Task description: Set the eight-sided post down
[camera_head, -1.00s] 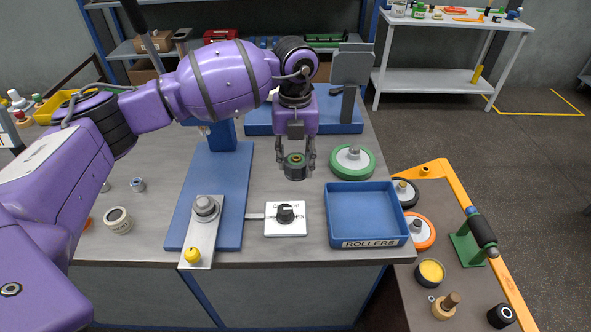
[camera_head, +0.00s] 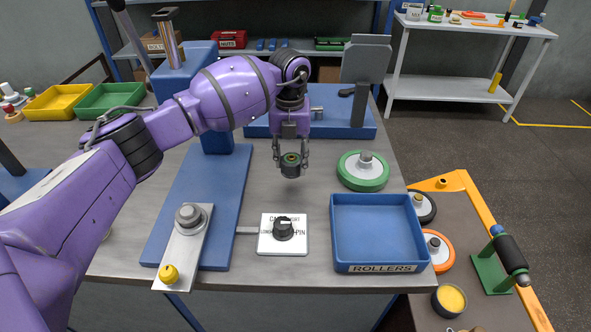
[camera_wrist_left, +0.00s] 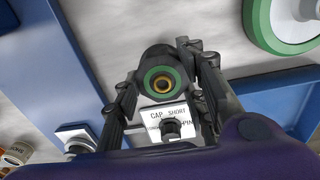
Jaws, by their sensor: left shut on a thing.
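My left gripper (camera_head: 291,157) is shut on a short dark post (camera_head: 291,168) with a green ring and a brass-coloured centre on top. It holds the post upright over the grey bench top, behind the dial plate (camera_head: 270,246); whether its base touches the bench is hard to tell. In the left wrist view the post (camera_wrist_left: 147,68) has an angular outline between the fingers of the gripper (camera_wrist_left: 160,82). Its lower part is hidden there. My right gripper is not in view.
A green-rimmed wheel (camera_head: 347,178) lies right of the post. An empty blue ROLLERS tray (camera_head: 334,235) stands at front right. Bare bench shows between post and tray.

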